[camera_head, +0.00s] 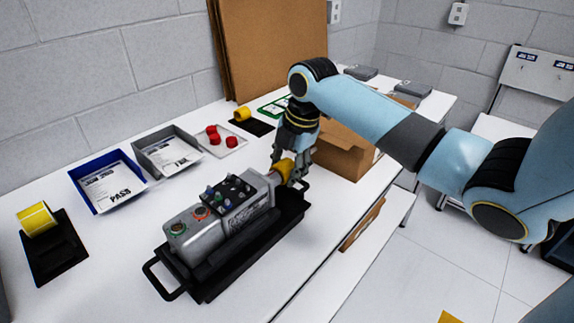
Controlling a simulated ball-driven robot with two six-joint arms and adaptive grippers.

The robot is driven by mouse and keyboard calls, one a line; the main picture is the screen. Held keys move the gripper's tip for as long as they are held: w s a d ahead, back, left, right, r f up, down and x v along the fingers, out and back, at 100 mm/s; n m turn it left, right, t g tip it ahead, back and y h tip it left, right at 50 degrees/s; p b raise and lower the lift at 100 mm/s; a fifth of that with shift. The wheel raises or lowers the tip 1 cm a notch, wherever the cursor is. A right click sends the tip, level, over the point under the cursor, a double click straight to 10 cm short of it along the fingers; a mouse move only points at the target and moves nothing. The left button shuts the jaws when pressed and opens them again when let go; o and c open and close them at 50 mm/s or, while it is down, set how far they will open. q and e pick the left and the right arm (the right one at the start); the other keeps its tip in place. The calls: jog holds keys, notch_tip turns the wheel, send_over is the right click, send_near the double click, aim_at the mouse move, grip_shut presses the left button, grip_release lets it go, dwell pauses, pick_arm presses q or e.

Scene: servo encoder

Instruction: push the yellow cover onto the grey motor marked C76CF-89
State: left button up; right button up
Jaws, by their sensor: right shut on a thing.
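The grey motor (235,222) lies in a black tray with handles (210,284) on the white table. Its marking is too small to read here. The yellow cover (285,168) is at the motor's far right end, between the fingers of my right gripper (291,165). My right gripper is shut on the cover, with the arm reaching in from the right. The cover is close against the motor's end; I cannot tell whether it is seated. The fingers hide part of the cover. My left gripper is not in view.
A blue tray (74,177) and a grey tray (140,152) hold papers. Red caps (213,133) sit on a white plate behind. A yellow roll (37,219) is on a black mat at left. A cardboard box (345,152) stands behind the gripper. The table's front left is clear.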

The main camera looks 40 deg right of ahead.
aim_at(275, 173)
jog(key=shift+a+p, duration=0.55)
jog(key=shift+p, duration=0.4)
dwell(1.0)
jog(key=shift+s+a+p, duration=0.15)
jog(key=shift+a+p, duration=1.2)
jog(key=shift+a, duration=0.05)
dwell(2.5)
jog(key=o, duration=0.8)
jog(key=shift+r, duration=0.1)
jog(key=v, duration=1.1)
jog(key=shift+s+r, duration=0.15)
jog(key=shift+r, duration=0.2)
